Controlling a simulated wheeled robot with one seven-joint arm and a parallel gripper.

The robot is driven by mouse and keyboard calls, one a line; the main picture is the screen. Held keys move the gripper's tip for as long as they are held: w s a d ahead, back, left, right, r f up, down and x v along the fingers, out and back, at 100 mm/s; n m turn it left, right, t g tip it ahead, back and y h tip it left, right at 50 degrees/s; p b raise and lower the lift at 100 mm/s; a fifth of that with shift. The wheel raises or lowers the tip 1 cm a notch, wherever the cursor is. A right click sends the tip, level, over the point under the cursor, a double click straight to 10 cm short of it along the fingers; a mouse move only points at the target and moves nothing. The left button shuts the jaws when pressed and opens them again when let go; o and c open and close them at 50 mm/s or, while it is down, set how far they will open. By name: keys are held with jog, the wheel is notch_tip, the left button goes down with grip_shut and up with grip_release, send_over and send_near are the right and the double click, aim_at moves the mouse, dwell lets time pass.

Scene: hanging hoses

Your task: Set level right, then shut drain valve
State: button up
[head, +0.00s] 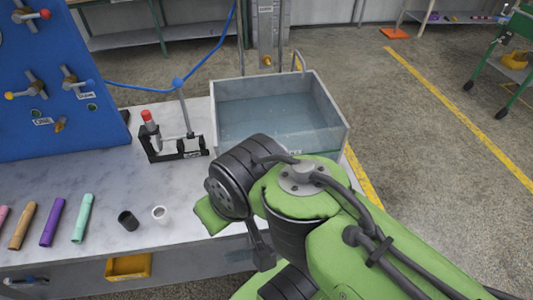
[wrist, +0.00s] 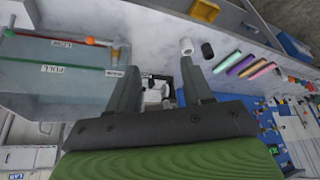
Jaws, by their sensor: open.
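A clear-walled tank (head: 280,115) stands on the marble-topped bench and holds water with a bluish surface. In the wrist view the tank (wrist: 60,85) carries a FULL label (wrist: 52,69) and a label that seems to read LOW (wrist: 62,43). I cannot tell the water's height against them. Several valves with coloured handles (head: 70,80) sit on the blue panel. My gripper (wrist: 159,65) is open and empty, pointing toward the bench beside the tank. My arm hides it in the head view.
A blue hose (head: 140,88) runs from the panel past a black stand with a red knob (head: 150,122). Several coloured tubes (head: 53,222) and two short black and white rings (head: 128,220) lie on the bench. A yellow bin (head: 128,267) is below. Floor at right is mostly clear.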

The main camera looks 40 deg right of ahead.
jog(key=w+d+f+m+g+y, duration=0.3)
jog(key=w+d+f+m+y, duration=0.3)
jog(key=w+d+f, duration=0.5)
jog(key=s+d+f+m+t+y+b, duration=0.1)
jog(key=s+d+f+m+t+y, duration=0.1)
jog(key=s+d+f+m+t, duration=0.5)
jog(key=s+d+f+m+t+y, duration=0.1)
jog(key=s+d+f+m+t, duration=0.2)
jog(key=s+d, duration=0.5)
jog(key=shift+t, duration=0.3)
jog(key=x, duration=0.5)
jog(key=w+d+b+x, duration=0.1)
jog(key=x, duration=0.5)
jog(key=d+r+b+x, duration=0.1)
jog(key=x, duration=0.4)
jog(key=shift+w+a, duration=0.3)
jog(key=shift+w, duration=0.35)
grip_shut()
